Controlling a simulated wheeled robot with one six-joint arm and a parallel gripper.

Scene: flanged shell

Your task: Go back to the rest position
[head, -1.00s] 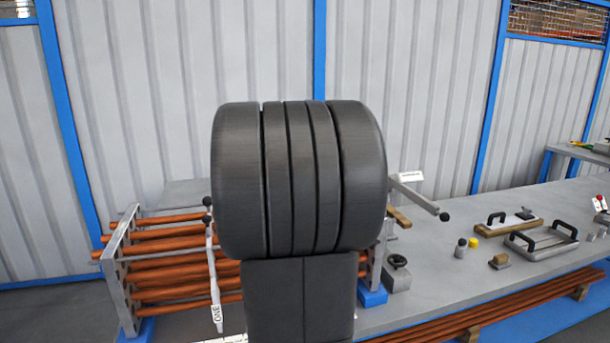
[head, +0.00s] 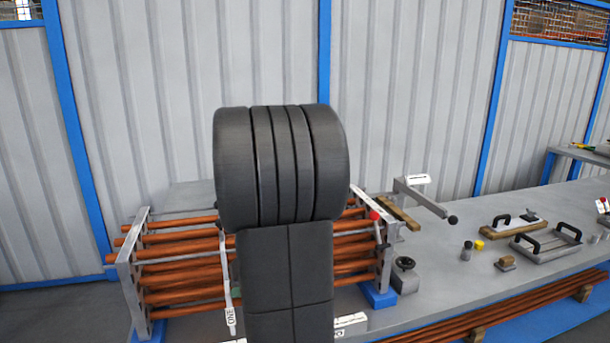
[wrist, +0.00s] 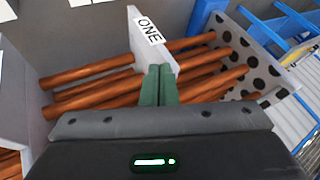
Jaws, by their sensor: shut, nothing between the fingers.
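My gripper (wrist: 159,85) shows in the wrist view with its two green fingers together and nothing between them. Past the fingertips is a bundle of copper-coloured tubes (wrist: 90,92) passing a pale plate labelled ONE (wrist: 140,40). A plate with dark holes (wrist: 255,65) stands at the tubes' right end. In the head view my own dark arm covers the middle of the tube bundle (head: 180,270) and hides my gripper. I cannot tell whether the fingers touch the tubes or the plate.
A bracket arm with a black knob (head: 425,200) sticks out right of the tubes. A ribbed wall (head: 410,90) stands behind.

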